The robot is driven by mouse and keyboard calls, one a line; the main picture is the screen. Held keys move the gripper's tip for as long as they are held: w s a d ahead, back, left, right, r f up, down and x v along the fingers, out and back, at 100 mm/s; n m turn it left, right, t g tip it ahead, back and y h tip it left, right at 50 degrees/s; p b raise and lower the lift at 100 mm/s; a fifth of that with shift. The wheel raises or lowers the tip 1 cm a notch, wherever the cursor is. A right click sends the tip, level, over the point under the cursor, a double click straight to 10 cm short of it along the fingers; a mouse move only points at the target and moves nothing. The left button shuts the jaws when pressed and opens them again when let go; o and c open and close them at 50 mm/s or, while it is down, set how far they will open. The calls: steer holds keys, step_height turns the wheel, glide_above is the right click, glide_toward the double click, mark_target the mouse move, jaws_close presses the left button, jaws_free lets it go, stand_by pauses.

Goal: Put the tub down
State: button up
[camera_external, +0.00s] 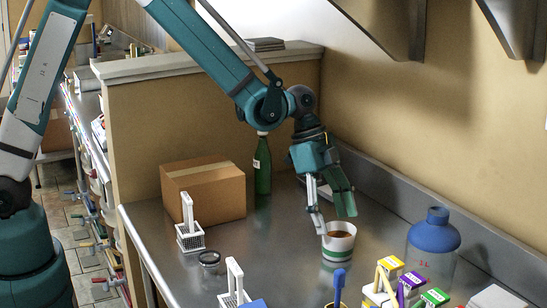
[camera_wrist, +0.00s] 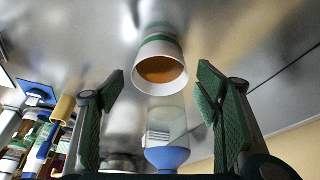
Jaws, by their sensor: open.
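The tub (camera_external: 337,255) is a white cup with green bands and brown contents. It stands upright on the steel counter (camera_external: 290,215), right of the middle. My gripper (camera_external: 335,220) is open just above the tub, pointing down, with its fingertips close to the rim. In the wrist view the tub (camera_wrist: 158,57) shows between and beyond the two open fingers of my gripper (camera_wrist: 161,76), with no finger visibly closed on it. I cannot tell whether a fingertip touches the rim.
A clear bottle with a blue cap (camera_external: 435,231) stands right of the tub. Colored boxes (camera_external: 410,282) and a blue-handled tool (camera_external: 340,282) are in front. A cardboard box (camera_external: 204,190), green bottle (camera_external: 262,170) and white rack (camera_external: 189,236) stand behind and left. Counter left of the tub is partly clear.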

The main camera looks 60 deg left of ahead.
steer(key=v, duration=0.7)
stand_by(0.7)
steer(key=s+a+r+n+t+y, duration=0.1)
steer(key=s+a+r+n, duration=0.25)
steer(key=s+r, duration=0.4)
steer(key=s+a+r+n+t+y, duration=0.1)
steer(key=s+a+r+n+t, duration=0.15)
steer(key=s+a+r, duration=0.4)
steer(key=s+a+n+t+y, duration=0.1)
steer(key=s+a+n, duration=0.1)
steer(key=s, duration=0.8)
steer(key=s+a+r+n+t+y, duration=0.1)
steer(key=s+a+n, duration=0.2)
steer(key=s, duration=0.8)
steer(key=shift+a+r+n, duration=0.2)
steer(key=shift+r+n, duration=0.05)
steer(key=shift+n, duration=0.95)
